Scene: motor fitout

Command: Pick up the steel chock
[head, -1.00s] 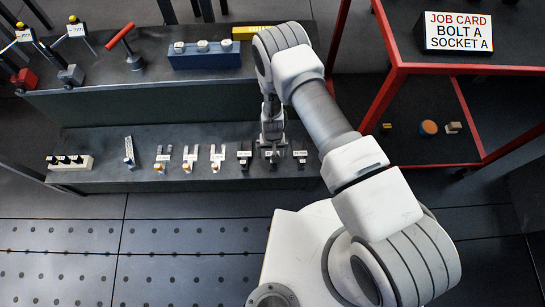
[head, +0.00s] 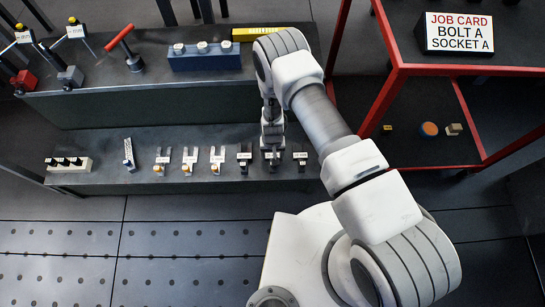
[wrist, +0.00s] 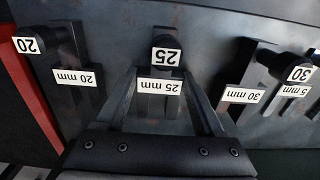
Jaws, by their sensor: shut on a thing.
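My gripper (head: 271,146) is at the front lower shelf, at the middle one of three dark holders with black pieces. In the wrist view its fingers (wrist: 161,75) straddle the black piece tagged 25 (wrist: 166,48), which stands at a holder labelled 25 mm (wrist: 158,87). The gripper is shut on this piece; the exact contact is hard to see. The piece appears still at its holder. No thing is marked as a steel chock; a grey block (head: 70,76) on the upper bench at left may be it, but I cannot tell.
Neighbouring pieces tagged 20 (wrist: 26,45) and 30 (wrist: 299,74) stand close on either side. Several holders with brass-coloured parts (head: 188,160) are further left. A red-framed cart (head: 470,70) with a job card (head: 458,32) stands at right.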

